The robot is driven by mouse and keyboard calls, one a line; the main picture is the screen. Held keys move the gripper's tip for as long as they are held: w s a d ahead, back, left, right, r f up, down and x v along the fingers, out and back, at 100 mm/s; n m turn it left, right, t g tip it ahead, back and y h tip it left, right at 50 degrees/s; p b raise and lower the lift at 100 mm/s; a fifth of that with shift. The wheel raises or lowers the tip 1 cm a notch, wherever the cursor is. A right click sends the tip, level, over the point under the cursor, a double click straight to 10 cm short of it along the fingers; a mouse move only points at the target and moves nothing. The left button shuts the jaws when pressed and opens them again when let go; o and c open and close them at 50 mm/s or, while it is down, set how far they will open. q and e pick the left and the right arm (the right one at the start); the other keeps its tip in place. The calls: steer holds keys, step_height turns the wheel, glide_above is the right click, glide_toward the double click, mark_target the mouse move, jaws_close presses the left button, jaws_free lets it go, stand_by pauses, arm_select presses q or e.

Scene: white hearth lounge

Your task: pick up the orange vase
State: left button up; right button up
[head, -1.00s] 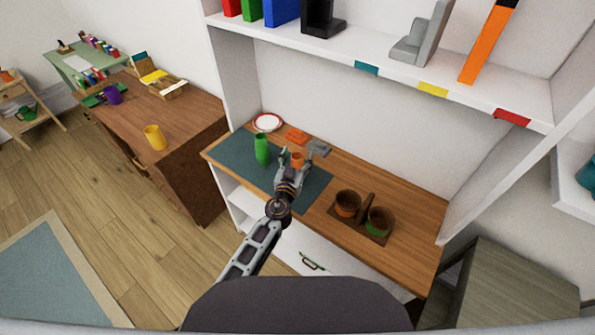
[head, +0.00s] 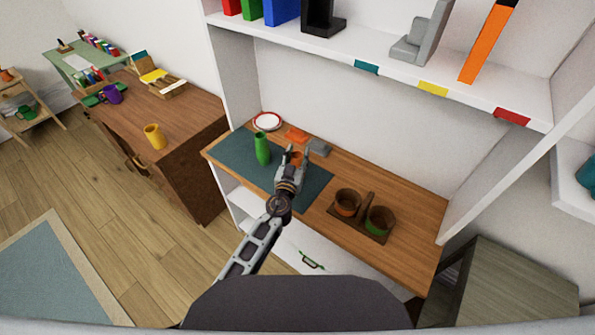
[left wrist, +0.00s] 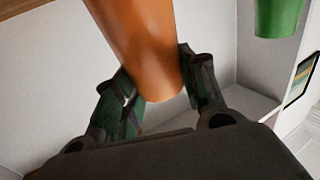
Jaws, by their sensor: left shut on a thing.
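The left gripper is shut on the vase. I cannot tell whether the vase rests on the mat or is just above it. My right gripper is not in view.
A green vase (head: 262,148) stands to the left on the dark mat (head: 235,158). A brown caddy (head: 360,228) with two pots stands right. A shelf (head: 400,72) overhangs.

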arm_select(q)
jaws_close()
steer(key=shift+r, duration=0.15)
steer(key=shift+r+p, duration=0.55)
steer(key=shift+r, duration=0.2)
step_height(320, 180, up, 8)
steer(key=p, duration=0.4)
steer(key=shift+r, duration=0.15)
